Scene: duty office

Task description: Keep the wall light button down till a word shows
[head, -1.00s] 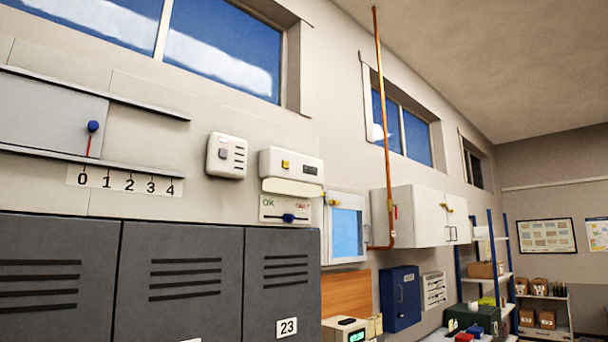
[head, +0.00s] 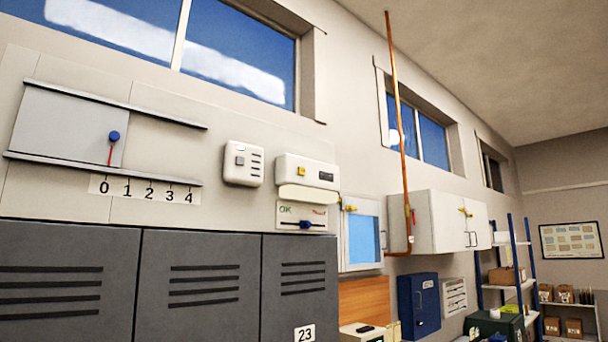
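A white wall unit (head: 290,167) with a cream lower part is fixed above the lockers, near the picture's middle. It carries a yellow button (head: 301,171) on its left and a small dark display (head: 326,176) on its right. I can read no word on the display. The button shows uncovered, with nothing touching it. To its left is another white wall box (head: 243,163) with a grey square button and dark slots. Neither of my grippers is in view.
Grey lockers (head: 200,290) stand below. A panel with a blue knob (head: 114,136) sits above a 0 to 4 scale. Under the unit is a plate (head: 288,211) marked OK with a blue slider. A copper pipe (head: 399,120) and white cabinet (head: 440,222) are further right.

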